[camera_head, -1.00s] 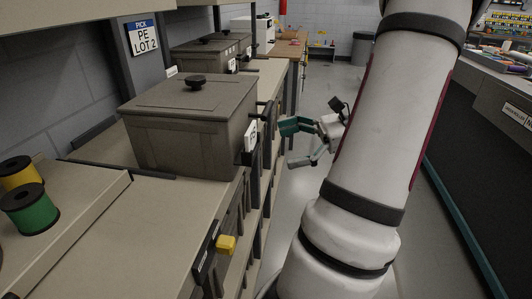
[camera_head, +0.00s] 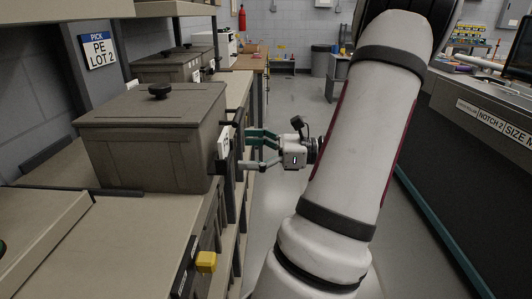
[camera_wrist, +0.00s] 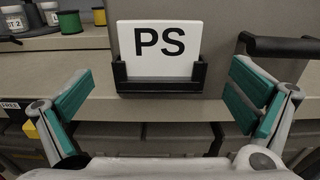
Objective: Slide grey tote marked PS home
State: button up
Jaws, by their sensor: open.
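The grey lidded tote (camera_head: 150,150) stands on the left-hand shelf, a black knob on its lid. Its white card marked PS (camera_wrist: 160,45) sits in a black holder (camera_wrist: 160,78) on its front and fills the upper middle of the wrist view. In the head view the card (camera_head: 223,141) is seen edge-on. My gripper (camera_head: 252,150) is open and empty just in front of the card, apart from it as far as I can tell. In the wrist view its teal fingers (camera_wrist: 160,95) spread wide on either side of the holder. A black handle (camera_wrist: 280,46) shows right of the card.
The shelf edge (camera_wrist: 110,112) runs below the card. A yellow block (camera_head: 206,262) sticks out from the shelf front. Other grey totes (camera_head: 167,66) stand farther back. Spools (camera_wrist: 68,22) lie at left. The aisle floor (camera_head: 262,230) is clear; a dark counter (camera_head: 470,170) bounds it at right.

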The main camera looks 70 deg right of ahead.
aim_at(230, 150)
jog(key=shift+x, duration=2.05)
jog(key=c, duration=1.8)
jog(key=shift+x, duration=3)
jog(key=shift+p+x, duration=0.4)
jog(key=shift+x, duration=2.65)
jog(key=shift+a, duration=0.1)
